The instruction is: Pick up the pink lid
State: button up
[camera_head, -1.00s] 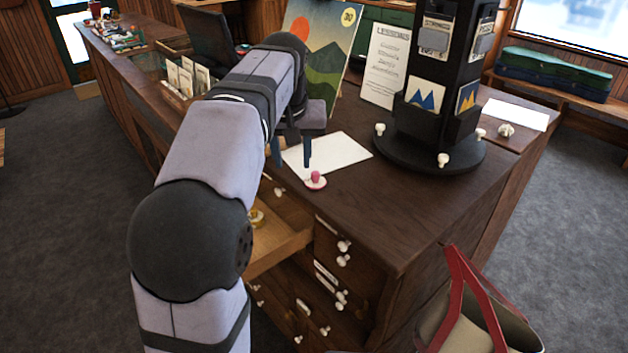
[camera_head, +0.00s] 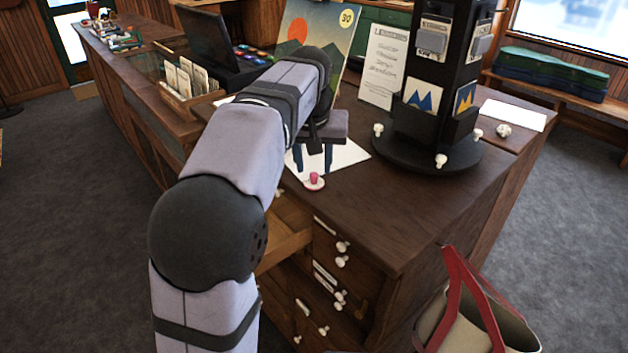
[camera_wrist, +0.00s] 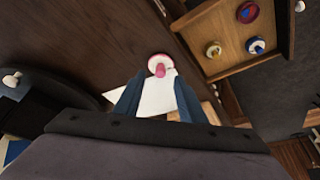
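The pink lid (camera_head: 314,182) lies on the dark wooden counter top near its edge, just in front of a white sheet. It has a pink knob on a paler round base. In the wrist view the pink lid (camera_wrist: 160,66) sits beyond the fingertips, between their lines. My gripper (camera_head: 313,170) is open, with its two blue fingers apart, over the white sheet behind the lid. In the wrist view my gripper (camera_wrist: 158,78) shows nothing between its fingers, and the lid looks apart from them.
An open drawer (camera_wrist: 222,68) below the counter holds several small round items. A black rotating rack (camera_head: 425,158) with white knobs stands to the right. A white sheet (camera_head: 345,153) lies under my gripper. A red-handled bag (camera_head: 470,325) is at the lower right. The front right counter top is clear.

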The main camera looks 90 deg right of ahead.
aim_at(314, 174)
jog(key=shift+x, duration=1.75)
jog(key=shift+c, duration=0.6)
grip_shut()
jog(key=shift+r, duration=0.1)
